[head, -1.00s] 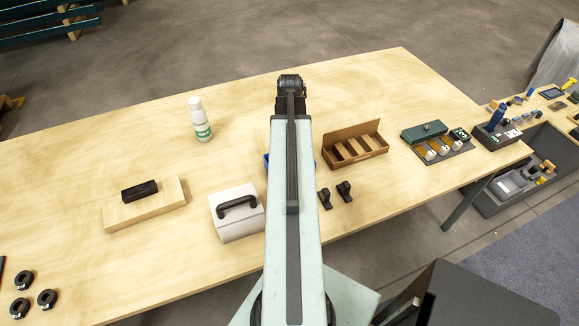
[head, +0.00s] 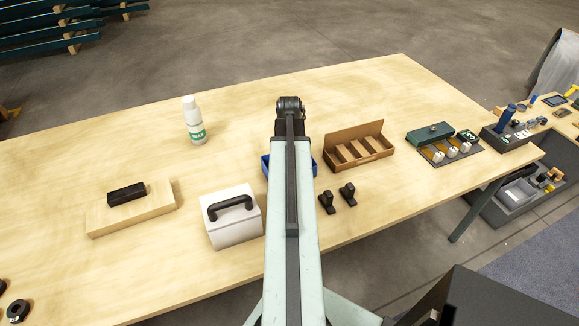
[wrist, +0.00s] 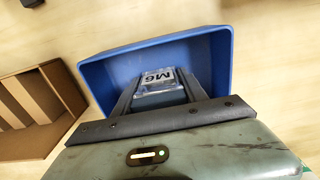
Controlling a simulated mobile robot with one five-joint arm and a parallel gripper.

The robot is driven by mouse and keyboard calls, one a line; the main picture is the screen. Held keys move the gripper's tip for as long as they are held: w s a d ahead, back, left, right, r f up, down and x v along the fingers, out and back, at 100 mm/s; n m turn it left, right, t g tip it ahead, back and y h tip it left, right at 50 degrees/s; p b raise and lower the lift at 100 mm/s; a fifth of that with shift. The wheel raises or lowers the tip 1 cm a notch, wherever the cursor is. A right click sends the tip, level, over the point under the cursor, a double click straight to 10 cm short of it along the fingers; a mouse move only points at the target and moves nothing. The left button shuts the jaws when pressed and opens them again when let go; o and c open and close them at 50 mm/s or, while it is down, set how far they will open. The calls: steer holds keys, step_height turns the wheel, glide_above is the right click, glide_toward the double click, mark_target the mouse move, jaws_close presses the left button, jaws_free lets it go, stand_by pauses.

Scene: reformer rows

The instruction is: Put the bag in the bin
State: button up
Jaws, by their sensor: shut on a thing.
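The bag (wrist: 158,93) is a small clear packet with a white label reading M6. My gripper (wrist: 159,80) is shut on it, with a dark finger on each side in the wrist view. The blue bin (wrist: 218,62) is an open rectangular tray, and the bag shows within its outline in the wrist view. I cannot tell how high the bag is above the bin floor. In the head view the bin (head: 312,165) is mostly hidden behind my arm, with only its edges showing. My gripper and the bag are hidden there.
A cardboard box with dividers (head: 372,143) stands right of the bin. Two black clips (head: 347,194) lie in front of it. A white case with a black handle (head: 236,230) and a white bottle (head: 194,122) stand to the left.

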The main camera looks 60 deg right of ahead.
steer(key=shift+f, duration=0.15)
steer(key=o, duration=1.5)
step_height(320, 180, up, 13)
steer(key=p, duration=1.2)
steer(key=shift+f, duration=0.3)
steer(key=shift+w, duration=0.1)
